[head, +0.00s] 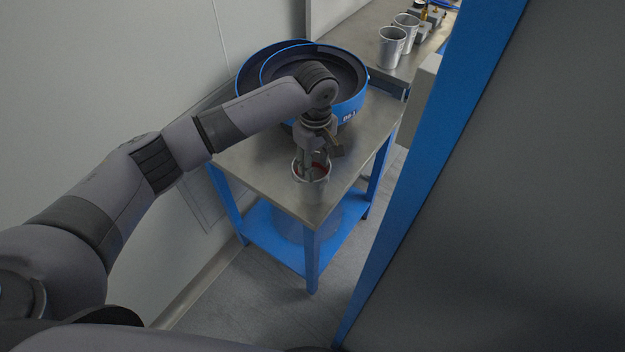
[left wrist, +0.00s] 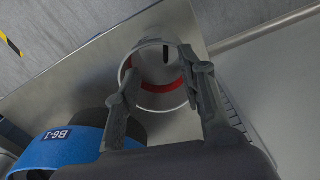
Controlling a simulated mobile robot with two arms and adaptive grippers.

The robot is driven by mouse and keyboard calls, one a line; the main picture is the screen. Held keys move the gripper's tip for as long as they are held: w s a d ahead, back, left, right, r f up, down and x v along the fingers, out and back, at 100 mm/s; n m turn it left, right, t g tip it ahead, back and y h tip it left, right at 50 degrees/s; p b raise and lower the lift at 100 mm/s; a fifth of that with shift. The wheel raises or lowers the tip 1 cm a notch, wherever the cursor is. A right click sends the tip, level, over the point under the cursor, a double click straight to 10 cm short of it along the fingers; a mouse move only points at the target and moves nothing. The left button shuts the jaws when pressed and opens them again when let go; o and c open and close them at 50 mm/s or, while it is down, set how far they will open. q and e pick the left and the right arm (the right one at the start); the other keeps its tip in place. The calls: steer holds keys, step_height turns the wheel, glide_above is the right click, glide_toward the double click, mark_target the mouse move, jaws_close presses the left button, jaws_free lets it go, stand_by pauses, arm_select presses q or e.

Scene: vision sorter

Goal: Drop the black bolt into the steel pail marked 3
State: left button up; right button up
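A steel pail (head: 313,187) stands near the front corner of the metal table. It also shows in the left wrist view (left wrist: 160,100), with a red band. I cannot read a number on it. My left gripper (head: 314,164) points down at the pail's mouth. In the left wrist view, the left gripper's fingers (left wrist: 160,66) are spread apart at the pail's rim, with nothing held between them. A small dark upright shape (left wrist: 166,53) shows within the pail's outline; I cannot tell whether it is the black bolt. My right gripper is not in view.
A blue-rimmed bowl feeder (head: 350,108) stands behind the pail; its blue side with a label shows in the left wrist view (left wrist: 75,147). Two more steel pails (head: 391,48) (head: 406,29) stand on the back counter. A blue-edged grey panel (head: 520,190) closes off the right side.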

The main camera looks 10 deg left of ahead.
arm_select(q)
step_height(320, 180, up, 12)
stand_by(0.7)
